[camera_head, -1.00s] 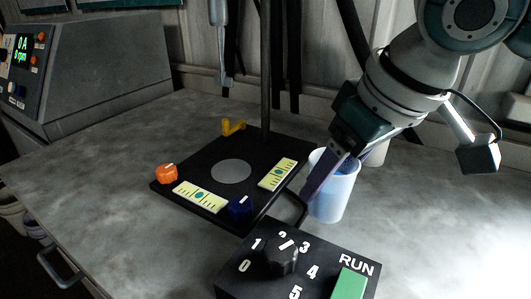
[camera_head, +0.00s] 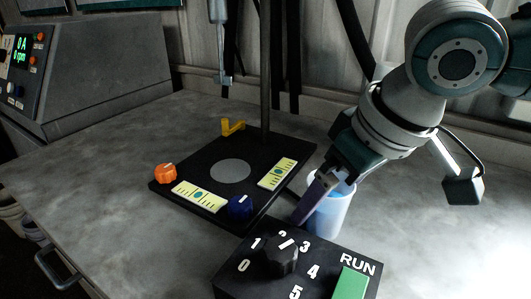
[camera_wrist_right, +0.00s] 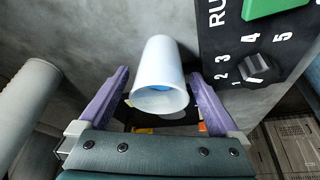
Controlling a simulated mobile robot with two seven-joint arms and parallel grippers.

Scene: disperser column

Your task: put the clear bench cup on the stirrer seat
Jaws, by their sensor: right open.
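The clear bench cup (camera_head: 338,212) stands upright on the bench, right of the black stand base, with blue liquid in it. It also shows in the right wrist view (camera_wrist_right: 158,72), between the purple fingers. The stirrer seat is the grey disc (camera_head: 230,171) on the black base (camera_head: 222,147); nothing stands on it. My right gripper (camera_head: 309,212) is open, with its fingers at the cup; in the right wrist view (camera_wrist_right: 160,92) one finger is on each side, with gaps to the cup. The head view hides one finger behind the other parts. My left gripper is not in view.
A control box (camera_head: 252,278) with a numbered knob and green RUN button stands in front of the cup. A vertical rod (camera_head: 265,75) and a hanging stirrer shaft (camera_head: 221,45) rise behind the seat. Orange (camera_head: 166,173) and blue (camera_head: 240,206) knobs sit at the base's edge.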

